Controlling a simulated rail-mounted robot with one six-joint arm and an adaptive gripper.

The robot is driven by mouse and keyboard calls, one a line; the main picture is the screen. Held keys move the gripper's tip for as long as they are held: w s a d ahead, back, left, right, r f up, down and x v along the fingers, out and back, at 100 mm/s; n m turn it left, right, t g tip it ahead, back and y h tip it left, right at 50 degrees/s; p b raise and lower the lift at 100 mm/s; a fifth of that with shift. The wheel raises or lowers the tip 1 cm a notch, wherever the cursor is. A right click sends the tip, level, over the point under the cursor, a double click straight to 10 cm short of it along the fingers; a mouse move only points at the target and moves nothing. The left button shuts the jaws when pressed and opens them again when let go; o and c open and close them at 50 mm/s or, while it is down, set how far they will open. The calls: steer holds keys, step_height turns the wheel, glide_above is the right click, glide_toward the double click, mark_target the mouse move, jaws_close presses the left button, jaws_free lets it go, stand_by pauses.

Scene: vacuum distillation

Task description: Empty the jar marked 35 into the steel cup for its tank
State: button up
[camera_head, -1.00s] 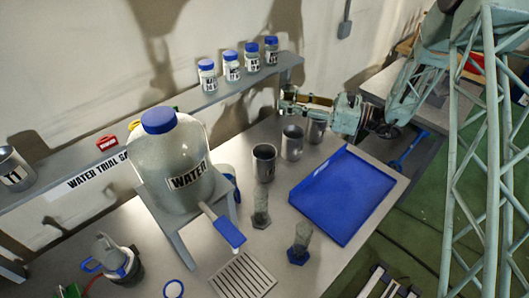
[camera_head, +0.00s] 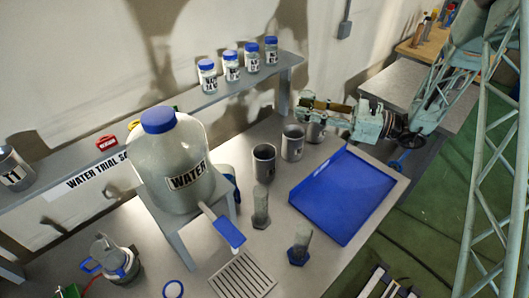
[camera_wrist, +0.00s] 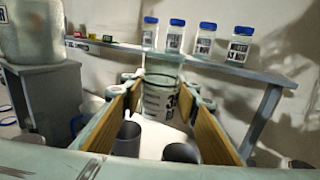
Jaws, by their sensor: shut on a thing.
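My gripper (camera_head: 304,105) is shut on a clear glass jar (camera_wrist: 160,98) with graduation lines and a dark, partly hidden number that seems to begin with 3. In the wrist view the jar is between the wood-coloured finger pads and looks upright. In the head view it is hard to make out. Steel cups stand on the bench below: a front one (camera_head: 264,163), a middle one (camera_head: 292,143) and a rear one (camera_head: 316,132) close under my gripper. Two dark cup rims (camera_wrist: 127,137) (camera_wrist: 181,153) show between the fingers. Their markings and the jar's contents cannot be read.
A blue tray (camera_head: 343,193) lies right of the cups. A large water jug (camera_head: 172,165) stands on a stand at left. Blue-capped bottles (camera_head: 231,67) line the shelf (camera_head: 225,90) behind. Two slim cylinders (camera_head: 261,208) (camera_head: 300,243) stand in front. A tank marked T1 (camera_head: 14,170) is far left.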

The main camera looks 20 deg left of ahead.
steer(key=shift+s+d+r, duration=0.1)
steer(key=shift+s+d, duration=0.3)
steer(key=shift+d, duration=0.3)
steer(key=shift+s+d+r, duration=0.15)
steer(key=shift+s+d, duration=0.2)
steer(key=shift+d, duration=0.4)
steer(key=shift+s+d+r, duration=0.1)
steer(key=shift+s+d, duration=0.3)
steer(key=shift+d, duration=0.3)
steer(key=shift+w, duration=0.1)
steer(key=w+d+f+m+t+h+b, duration=0.3)
steer(key=w+d+m+t+h+b, duration=0.15)
steer(key=w+d+m+t, duration=0.55)
steer(key=d+f+m+t+h+b, duration=0.1)
steer(key=d+f+m+t+h, duration=0.1)
steer(key=d, duration=0.7)
steer(key=s+d+f+m+t+h+b, duration=0.1)
steer(key=d+f+m+t+h+b, duration=0.1)
steer(key=d+h, duration=0.4)
steer(key=d+f+t, duration=0.1)
steer(key=d+t, duration=0.1)
steer(key=shift+s+d+t, duration=0.15)
steer(key=shift+d+t, duration=0.25)
